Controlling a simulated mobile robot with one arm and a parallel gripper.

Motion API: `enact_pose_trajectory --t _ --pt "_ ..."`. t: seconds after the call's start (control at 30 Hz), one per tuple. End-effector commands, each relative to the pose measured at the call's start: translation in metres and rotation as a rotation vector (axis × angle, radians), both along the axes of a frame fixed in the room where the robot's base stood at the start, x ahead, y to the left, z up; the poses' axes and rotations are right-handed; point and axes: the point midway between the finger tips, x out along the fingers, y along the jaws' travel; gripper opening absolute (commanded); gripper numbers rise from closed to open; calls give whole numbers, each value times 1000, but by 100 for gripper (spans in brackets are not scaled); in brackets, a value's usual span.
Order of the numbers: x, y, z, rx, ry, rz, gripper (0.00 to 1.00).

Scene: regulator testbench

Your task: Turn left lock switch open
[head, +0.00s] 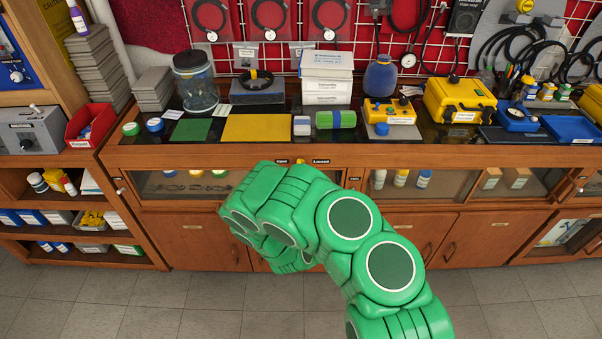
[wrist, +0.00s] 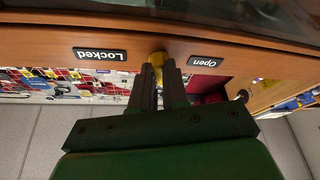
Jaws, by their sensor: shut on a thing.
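The yellow lock switch (wrist: 157,59) sits on the wooden front rail, between the Locked label (wrist: 100,54) and the Open label (wrist: 206,62), which read upside down in the wrist view. My gripper (wrist: 165,70) is shut on the switch, with its dark fingers on either side of it. The fingers cover most of the switch, so I cannot tell its exact angle. In the head view the Open label (head: 282,161) and the Locked label (head: 320,161) show just above my green arm, which hides my gripper.
Glass-fronted compartments (head: 408,182) with bottles lie below the rail. The bench top above carries a yellow mat (head: 256,128), a glass jar (head: 195,80) and a yellow case (head: 460,100). An open shelf (head: 75,212) stands at left. The tiled floor (head: 110,305) in front is clear.

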Motion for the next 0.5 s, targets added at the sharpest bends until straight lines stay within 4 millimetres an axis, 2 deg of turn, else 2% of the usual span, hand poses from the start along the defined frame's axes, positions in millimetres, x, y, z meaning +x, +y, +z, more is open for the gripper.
enact_pose_trajectory --t 0.2,0.5 --pt "1 -3 1 -185 2 -1 0" --pt "0 -4 3 -366 0 0 0"
